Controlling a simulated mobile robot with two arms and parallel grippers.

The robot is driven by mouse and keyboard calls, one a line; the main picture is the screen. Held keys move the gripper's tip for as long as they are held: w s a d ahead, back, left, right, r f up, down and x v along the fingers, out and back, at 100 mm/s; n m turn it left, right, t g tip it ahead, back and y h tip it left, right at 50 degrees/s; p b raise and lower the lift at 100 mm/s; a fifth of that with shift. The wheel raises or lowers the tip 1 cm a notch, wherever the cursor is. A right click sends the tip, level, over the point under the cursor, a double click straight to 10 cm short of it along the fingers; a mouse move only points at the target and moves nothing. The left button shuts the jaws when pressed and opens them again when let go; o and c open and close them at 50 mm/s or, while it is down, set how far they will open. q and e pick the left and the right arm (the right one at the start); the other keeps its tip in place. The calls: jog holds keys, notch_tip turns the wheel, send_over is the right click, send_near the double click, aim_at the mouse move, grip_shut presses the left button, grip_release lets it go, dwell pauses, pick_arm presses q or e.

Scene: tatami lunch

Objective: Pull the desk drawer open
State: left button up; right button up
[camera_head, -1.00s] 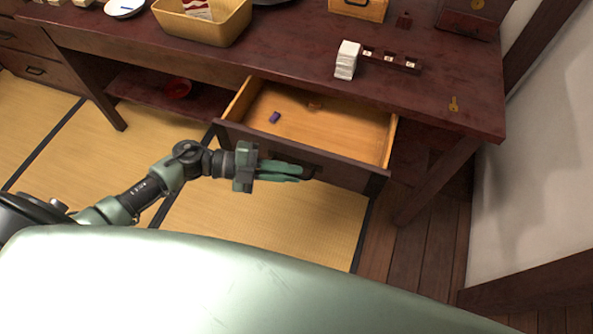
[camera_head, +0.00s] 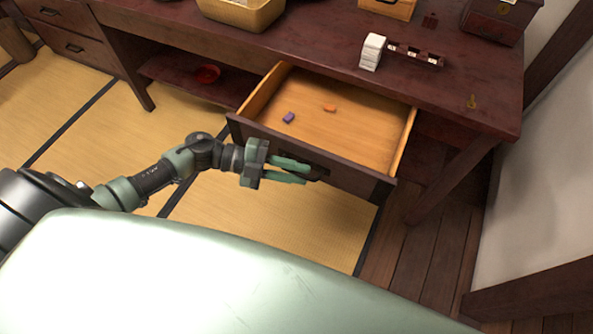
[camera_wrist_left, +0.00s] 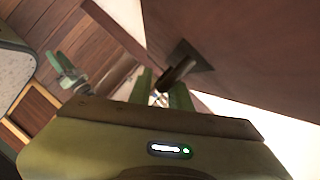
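The desk drawer (camera_head: 345,128) stands well out from the dark red desk (camera_head: 300,42), its wooden inside visible. A purple block (camera_head: 289,117) and an orange block (camera_head: 329,107) lie in it. My left gripper (camera_head: 308,173) is in front of the drawer, its green fingers apart at the dark handle (camera_head: 318,173). In the left wrist view the handle (camera_wrist_left: 180,68) reaches down between the fingertips (camera_wrist_left: 161,92), with a gap showing. My right gripper (camera_wrist_left: 61,64) shows small at the left of the left wrist view, its fingers apart, away from the drawer.
The tatami floor (camera_head: 270,225) before the drawer is clear.

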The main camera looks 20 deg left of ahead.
pick_arm(q)
jog(key=v, duration=0.7)
jog(key=shift+a, duration=0.35)
jog(key=shift+s+r, duration=0.1)
